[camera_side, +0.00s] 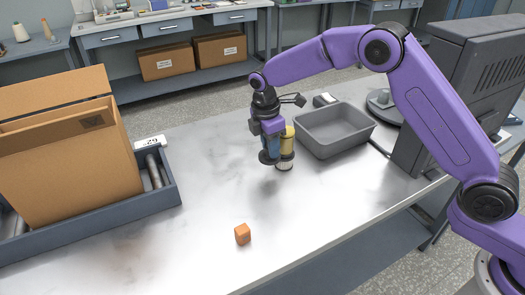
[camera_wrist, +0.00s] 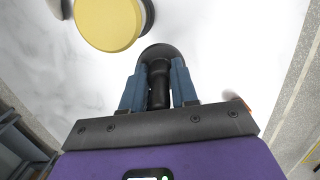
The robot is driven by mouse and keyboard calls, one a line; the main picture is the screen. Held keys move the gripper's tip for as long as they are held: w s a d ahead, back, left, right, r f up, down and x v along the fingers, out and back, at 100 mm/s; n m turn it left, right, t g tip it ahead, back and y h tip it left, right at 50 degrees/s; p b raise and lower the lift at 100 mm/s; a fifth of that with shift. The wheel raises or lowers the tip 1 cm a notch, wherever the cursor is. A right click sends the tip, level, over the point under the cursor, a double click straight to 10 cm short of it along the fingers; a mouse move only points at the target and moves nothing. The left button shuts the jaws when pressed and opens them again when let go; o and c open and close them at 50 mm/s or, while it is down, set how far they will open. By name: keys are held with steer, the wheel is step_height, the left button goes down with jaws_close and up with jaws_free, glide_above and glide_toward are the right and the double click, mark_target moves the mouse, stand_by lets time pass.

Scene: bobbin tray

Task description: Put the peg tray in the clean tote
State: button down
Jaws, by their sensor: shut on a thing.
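My gripper (camera_side: 267,148) points down over the middle of the table. Its two blue fingers (camera_wrist: 158,88) are shut on a black post with a round base (camera_wrist: 156,52), which I take to be the peg tray. In the side view its dark disc (camera_side: 266,157) hangs below the fingers, with a shadow on the table under it. The grey tote (camera_side: 352,138) stands open to the right of my gripper and looks empty. A yellow cylinder (camera_side: 287,134) with a ribbed pale foot is just right of the disc; its round top (camera_wrist: 108,22) shows in the wrist view. I cannot tell whether they touch.
An orange cube (camera_side: 242,234) lies near the table's front edge. A dark grey tray (camera_side: 100,222) with a cardboard box (camera_side: 60,150) and a metal roller is at the left. A dark monitor (camera_side: 455,90) stands right of the tote.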

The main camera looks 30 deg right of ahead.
steer(key=s+d+r, duration=0.3)
steer(key=s+r, duration=0.2)
steer(key=s, duration=0.4)
steer(key=w+d+f+m+g, duration=0.1)
steer(key=w+d+m, duration=0.4)
steer(key=d, duration=0.7)
steer(key=w+d+f+m, duration=0.1)
steer(key=w+d+m, duration=0.3)
steer(key=w+d, duration=0.6)
steer(key=d+f, duration=0.1)
steer(key=s+d+f, duration=0.1)
steer(key=f, duration=0.1)
steer(key=s+d+f, duration=0.1)
steer(key=f, duration=0.1)
steer(key=shift+s+d+f, duration=0.1)
steer(key=shift+s+d, duration=0.1)
steer(key=shift+d, duration=0.1)
steer(key=shift+f, duration=2.4)
steer(key=shift+f, duration=0.1)
steer(key=c, duration=0.9)
jaws_free()
steer(key=shift+o, duration=0.2)
